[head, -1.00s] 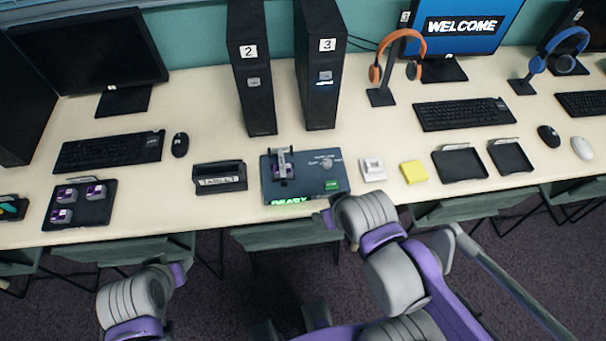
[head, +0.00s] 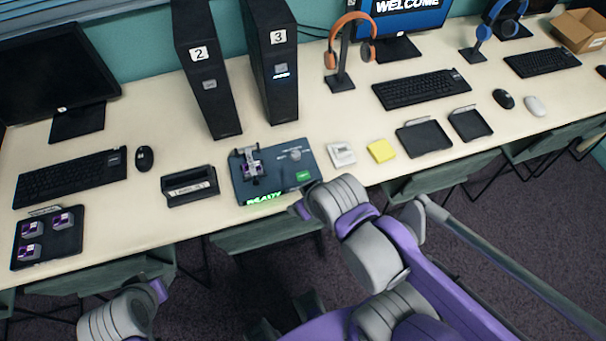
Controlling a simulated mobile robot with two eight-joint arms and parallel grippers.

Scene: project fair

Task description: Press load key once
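A dark blue-grey device (head: 275,182) lies on the table near its front edge, with a lit green "READY" strip (head: 264,198) along the front. A small green key (head: 303,176) is on its right part; its lettering is too small to read. A grey knob (head: 295,154) sits behind the key, and a clamp-like fixture with a purple-and-grey piece (head: 254,170) is on the left. My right gripper (head: 302,209) is at the device's front right corner, mostly hidden by its own wrist. My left gripper (head: 159,290) is low, in front of the table; its fingers cannot be made out.
A tablet stand (head: 189,186) is left of the device. A white box (head: 341,153) and yellow pad (head: 381,151) are to the right. Towers 2 (head: 208,85) and 3 (head: 271,75) stand behind. A dark tray (head: 73,246) holds purple-and-grey pieces at left.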

